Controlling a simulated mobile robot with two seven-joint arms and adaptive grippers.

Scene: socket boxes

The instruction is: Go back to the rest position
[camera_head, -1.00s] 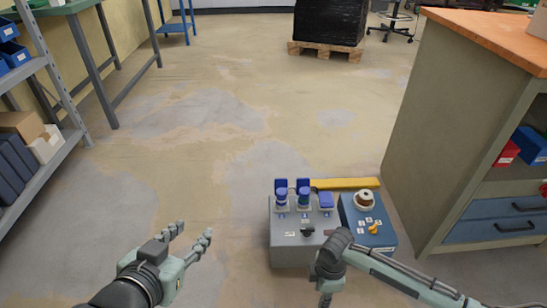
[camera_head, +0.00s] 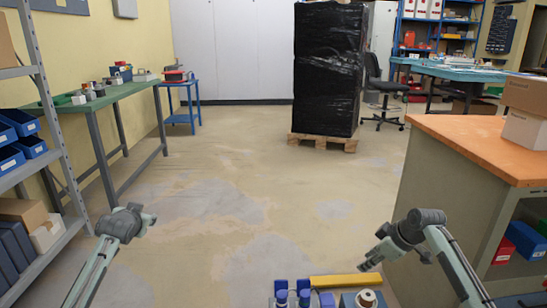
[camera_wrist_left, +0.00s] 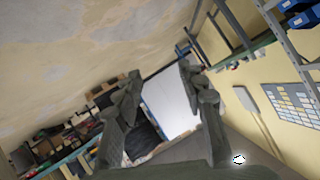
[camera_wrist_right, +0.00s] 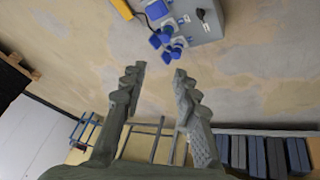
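My left gripper (camera_head: 148,221) is at the left in the head view, above bare floor. In the left wrist view its two fingers (camera_wrist_left: 158,90) stand apart with nothing between them. My right gripper (camera_head: 370,256) is raised beyond the socket boxes at the right. In the right wrist view its fingers (camera_wrist_right: 158,75) are apart and empty. The grey socket box with blue sockets (camera_head: 292,298) is cut off at the bottom edge. It also shows in the right wrist view (camera_wrist_right: 207,22).
An orange-topped workbench (camera_head: 475,138) stands at the right, close to my right arm. A grey shelf with blue bins (camera_head: 60,135) and a green-topped table (camera_head: 95,98) line the left. A black-wrapped pallet load (camera_head: 328,70) stands behind. The middle floor is clear.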

